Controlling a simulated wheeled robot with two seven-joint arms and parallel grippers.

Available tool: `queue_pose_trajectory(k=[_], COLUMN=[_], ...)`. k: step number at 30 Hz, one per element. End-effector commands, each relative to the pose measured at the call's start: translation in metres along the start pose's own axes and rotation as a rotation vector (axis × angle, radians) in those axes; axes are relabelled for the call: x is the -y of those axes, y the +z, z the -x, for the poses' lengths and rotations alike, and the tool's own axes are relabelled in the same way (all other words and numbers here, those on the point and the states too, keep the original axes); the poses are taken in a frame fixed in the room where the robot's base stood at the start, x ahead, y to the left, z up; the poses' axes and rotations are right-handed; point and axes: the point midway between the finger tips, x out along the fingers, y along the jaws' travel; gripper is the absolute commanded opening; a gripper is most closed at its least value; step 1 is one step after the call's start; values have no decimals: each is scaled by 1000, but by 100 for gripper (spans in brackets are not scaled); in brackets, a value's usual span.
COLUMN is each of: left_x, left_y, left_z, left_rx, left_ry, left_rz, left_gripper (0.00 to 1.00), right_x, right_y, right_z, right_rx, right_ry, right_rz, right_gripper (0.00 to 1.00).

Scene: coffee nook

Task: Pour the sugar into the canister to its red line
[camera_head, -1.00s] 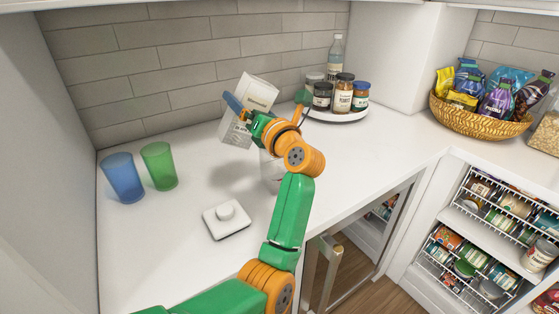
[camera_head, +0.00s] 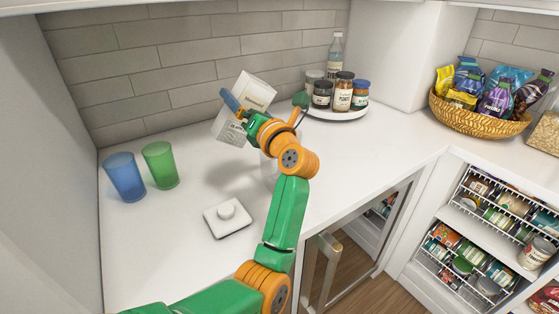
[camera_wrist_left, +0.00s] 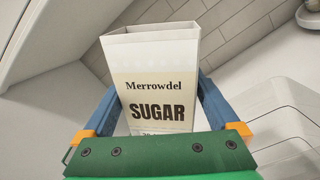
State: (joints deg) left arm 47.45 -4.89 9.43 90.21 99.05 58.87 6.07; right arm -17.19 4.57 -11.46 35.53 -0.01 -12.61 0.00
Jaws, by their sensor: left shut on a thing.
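The sugar carton (camera_head: 252,92), a white and cream box labelled "Merrowdel SUGAR", is held tilted in the air above the counter. Its label faces the left wrist view (camera_wrist_left: 160,75). My left gripper (camera_wrist_left: 157,105) is shut on it, with a blue finger on each side. The canister (camera_head: 268,172) is mostly hidden behind my left arm; a pale, clear-walled part of it shows at the right of the left wrist view (camera_wrist_left: 285,125). I cannot see its red line, its fill level or any flowing sugar. My right gripper is not in view.
A square white lid with a knob (camera_head: 228,218) lies on the white counter (camera_head: 160,230). Blue (camera_head: 125,178) and green (camera_head: 160,165) cups stand at the left. A round tray (camera_head: 335,116) with jars and a bottle is at the back. A snack basket (camera_head: 475,118) stands right.

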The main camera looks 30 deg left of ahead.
Motion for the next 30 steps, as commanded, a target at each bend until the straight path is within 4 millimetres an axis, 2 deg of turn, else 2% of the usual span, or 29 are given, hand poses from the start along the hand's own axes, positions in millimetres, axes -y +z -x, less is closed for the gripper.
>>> queue_pose_trajectory(k=[2,10,19,25,27,30], left_x=[-2,0,-10,-9,-8,-8], left_y=[7,4,-1,-3,-3,-4], left_z=[0,0,-2,-2,-2,-2], left_rx=[12,17,16,17,30,29], left_ry=[3,3,2,2,4,3], left_rz=[-39,-61,-60,-61,-122,-114], left_gripper=[12,12,12,11,11,11], right_x=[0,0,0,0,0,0], right_y=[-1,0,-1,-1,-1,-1], right_z=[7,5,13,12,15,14], right_rx=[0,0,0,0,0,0], right_ry=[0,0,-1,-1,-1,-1], right_rz=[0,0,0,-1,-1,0], right_gripper=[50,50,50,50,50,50])
